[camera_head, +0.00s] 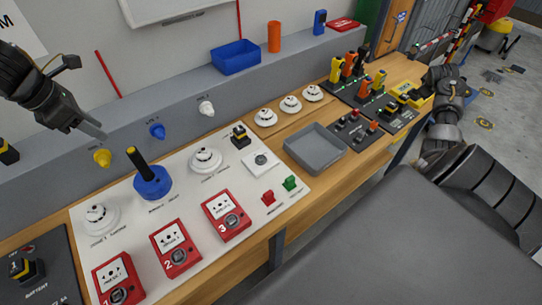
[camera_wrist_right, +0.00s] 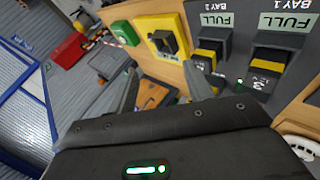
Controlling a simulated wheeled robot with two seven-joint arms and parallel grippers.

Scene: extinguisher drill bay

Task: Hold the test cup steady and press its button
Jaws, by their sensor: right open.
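The likely test cup (camera_head: 152,182) is a blue round cup with a black handle leaning up to the left. It stands on the white board in the head view. I cannot make out its button. My left gripper (camera_head: 96,130) hangs above and left of it, apart from it and holding nothing visible; its jaw gap is hidden. My right gripper (camera_wrist_right: 163,86) is open, its two fingers spread in the right wrist view with nothing held between them. It is at the bench's far right, by a yellow block with a black part (camera_wrist_right: 164,42) and a green box (camera_wrist_right: 125,32).
Red call boxes (camera_head: 175,248) line the board's front, and white detectors (camera_head: 205,160) stand behind. A grey tray (camera_head: 316,150) and battery bays (camera_head: 362,78) lie right.

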